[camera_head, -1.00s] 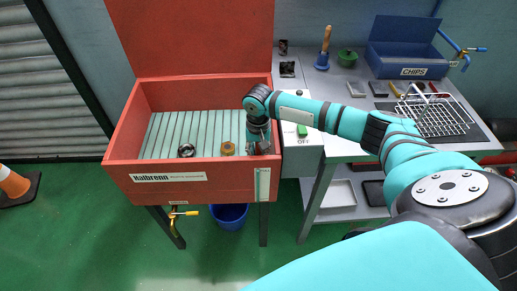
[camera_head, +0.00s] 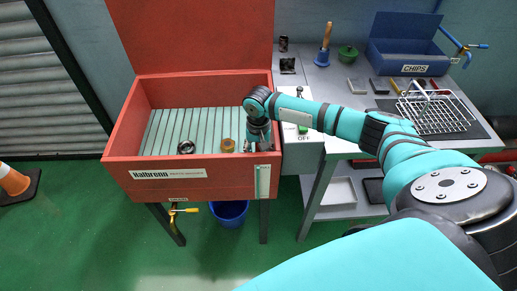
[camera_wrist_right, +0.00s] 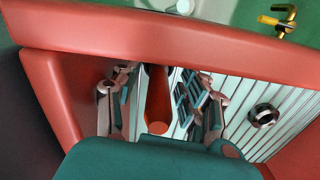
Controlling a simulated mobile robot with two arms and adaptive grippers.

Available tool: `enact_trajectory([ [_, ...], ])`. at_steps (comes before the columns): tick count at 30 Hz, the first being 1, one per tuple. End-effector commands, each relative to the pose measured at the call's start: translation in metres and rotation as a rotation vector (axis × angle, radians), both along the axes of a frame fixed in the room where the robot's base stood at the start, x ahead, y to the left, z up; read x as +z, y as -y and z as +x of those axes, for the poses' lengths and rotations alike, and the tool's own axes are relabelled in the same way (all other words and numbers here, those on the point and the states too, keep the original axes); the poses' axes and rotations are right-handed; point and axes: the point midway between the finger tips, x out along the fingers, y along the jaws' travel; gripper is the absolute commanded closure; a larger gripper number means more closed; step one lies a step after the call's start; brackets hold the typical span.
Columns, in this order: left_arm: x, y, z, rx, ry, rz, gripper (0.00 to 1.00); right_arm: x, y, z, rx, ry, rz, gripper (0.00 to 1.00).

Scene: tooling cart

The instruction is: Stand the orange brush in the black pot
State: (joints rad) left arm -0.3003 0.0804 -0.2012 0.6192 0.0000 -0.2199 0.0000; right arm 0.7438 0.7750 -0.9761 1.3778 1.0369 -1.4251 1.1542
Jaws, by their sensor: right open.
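My right gripper (camera_head: 258,146) is down inside the red parts washer at its right front corner. In the right wrist view its open fingers (camera_wrist_right: 160,105) stand on either side of a reddish-orange handle-like piece (camera_wrist_right: 157,100), which looks like the orange brush. The piece lies between the fingers, near the red front wall; whether it touches them I cannot tell. The brush's bristles are hidden. A small dark container (camera_head: 283,44) at the back of the grey bench may be the black pot. My left gripper is out of view.
The red washer (camera_head: 122,135) has high walls and a raised lid. A dark ring (camera_head: 186,147) and a brass ring (camera_head: 227,145) lie on its slatted floor.

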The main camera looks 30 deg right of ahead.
Motion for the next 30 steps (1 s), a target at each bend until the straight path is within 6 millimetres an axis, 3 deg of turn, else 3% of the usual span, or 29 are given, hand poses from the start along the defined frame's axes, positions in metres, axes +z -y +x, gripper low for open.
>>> enact_trajectory([
  [5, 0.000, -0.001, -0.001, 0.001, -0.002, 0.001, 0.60, 0.009, 0.000, 0.001, -0.001, 0.001, 0.000, 0.57],
  [15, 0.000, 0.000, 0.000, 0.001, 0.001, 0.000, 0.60, 0.078, 0.000, 0.002, 0.000, 0.005, 0.001, 0.57],
  [21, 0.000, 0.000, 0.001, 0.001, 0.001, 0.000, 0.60, 0.109, 0.000, 0.001, 0.000, 0.003, 0.000, 0.57],
  [30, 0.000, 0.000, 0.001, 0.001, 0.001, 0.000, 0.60, 0.120, 0.000, 0.000, 0.000, 0.000, 0.000, 0.57],
])
